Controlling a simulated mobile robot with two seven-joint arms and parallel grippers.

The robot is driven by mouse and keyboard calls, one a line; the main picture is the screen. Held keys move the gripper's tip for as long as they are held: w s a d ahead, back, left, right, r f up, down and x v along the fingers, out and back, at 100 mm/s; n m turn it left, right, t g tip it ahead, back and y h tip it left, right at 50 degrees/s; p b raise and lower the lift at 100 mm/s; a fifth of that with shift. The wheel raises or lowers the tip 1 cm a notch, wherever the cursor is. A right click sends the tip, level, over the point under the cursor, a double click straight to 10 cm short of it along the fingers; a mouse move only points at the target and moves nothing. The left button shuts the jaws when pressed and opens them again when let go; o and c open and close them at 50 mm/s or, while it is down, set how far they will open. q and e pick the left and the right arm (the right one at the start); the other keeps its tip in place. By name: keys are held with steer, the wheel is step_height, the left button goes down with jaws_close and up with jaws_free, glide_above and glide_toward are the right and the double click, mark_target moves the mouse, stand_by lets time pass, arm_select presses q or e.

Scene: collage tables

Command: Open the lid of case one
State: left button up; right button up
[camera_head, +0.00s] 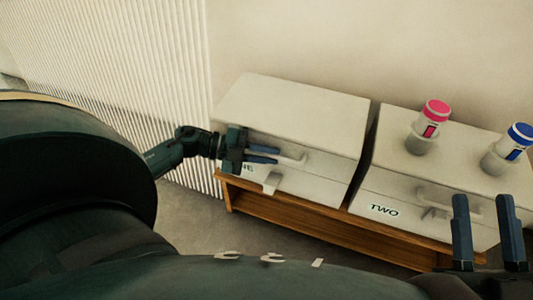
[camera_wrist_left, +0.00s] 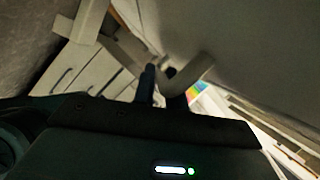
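Case one (camera_head: 300,100) is a white box at the left of a low wooden stand, and its lid looks closed. Its label is partly hidden by my left gripper (camera_head: 278,155). The pale front handle (camera_head: 297,158) of case one sticks out at the left fingertips. The left fingers are close together, with the handle between them; the left wrist view shows the handle (camera_wrist_left: 190,76) at the fingers (camera_wrist_left: 162,88). A pale latch (camera_head: 271,182) hangs below. My right gripper (camera_head: 483,203) is open and empty in front of case two (camera_head: 400,185).
Case two carries a pink-capped jar (camera_head: 431,125) and a blue-capped jar (camera_head: 507,148) on top. The wooden stand (camera_head: 310,222) runs below both cases. A ribbed white panel (camera_head: 110,70) is at the left, and a plain wall is behind.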

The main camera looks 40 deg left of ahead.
arm_select(q)
jaws_close()
steer(key=shift+r, duration=0.1)
